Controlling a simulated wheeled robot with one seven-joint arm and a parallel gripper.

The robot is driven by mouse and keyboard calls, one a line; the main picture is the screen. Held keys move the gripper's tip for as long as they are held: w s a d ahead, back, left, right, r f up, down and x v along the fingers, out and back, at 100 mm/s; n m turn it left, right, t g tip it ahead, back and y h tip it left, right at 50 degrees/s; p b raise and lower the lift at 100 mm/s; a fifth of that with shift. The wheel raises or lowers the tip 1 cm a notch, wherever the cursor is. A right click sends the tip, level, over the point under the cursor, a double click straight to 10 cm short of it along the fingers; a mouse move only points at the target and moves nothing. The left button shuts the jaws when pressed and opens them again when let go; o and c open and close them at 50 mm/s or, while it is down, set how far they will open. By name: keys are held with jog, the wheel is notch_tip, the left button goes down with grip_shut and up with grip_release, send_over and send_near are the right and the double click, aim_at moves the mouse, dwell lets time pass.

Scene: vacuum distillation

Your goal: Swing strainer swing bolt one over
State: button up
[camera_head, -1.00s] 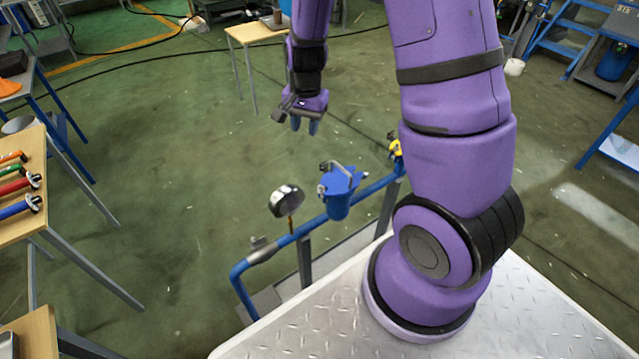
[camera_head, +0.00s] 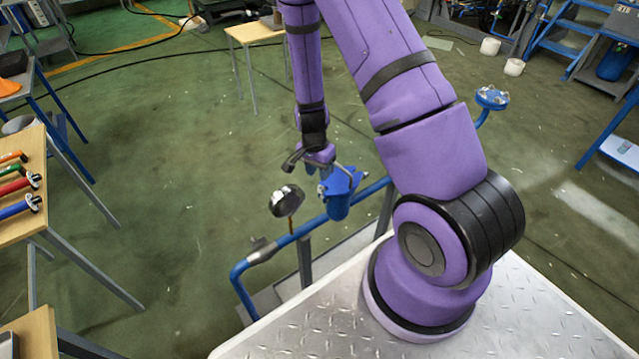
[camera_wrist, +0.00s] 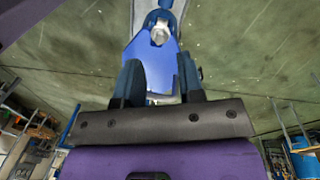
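The blue strainer (camera_head: 338,205) sits on the blue pipe in the middle of the head view, with a grey bar (camera_head: 352,178) across its lid. My gripper (camera_head: 324,172) points down at the strainer's upper left side, and partly hides the lid there. In the wrist view my gripper (camera_wrist: 160,80) has its two dark fingers apart, with the blue strainer (camera_wrist: 155,62) showing between and beyond them. A pale round bolt end or nut (camera_wrist: 160,34) shows ahead of the fingers. I cannot tell which swing bolt it is, nor whether a finger touches anything.
A round gauge (camera_head: 287,200) stands on the blue pipe (camera_head: 300,232) just left of the strainer. A blue flange (camera_head: 491,97) tops another pipe behind my arm. A table with hammers (camera_head: 18,190) is at left; open floor lies between.

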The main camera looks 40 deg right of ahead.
aim_at(320, 186)
jog(key=shift+s+d+f, duration=0.1)
jog(key=shift+f, duration=1.2)
jog(key=shift+s+f, duration=0.1)
jog(key=shift+f, duration=1.2)
grip_shut()
jog(key=shift+d, duration=0.15)
jog(key=shift+s+d+y, duration=0.1)
jog(key=shift+d+y, duration=0.7)
jog(key=shift+y, duration=0.7)
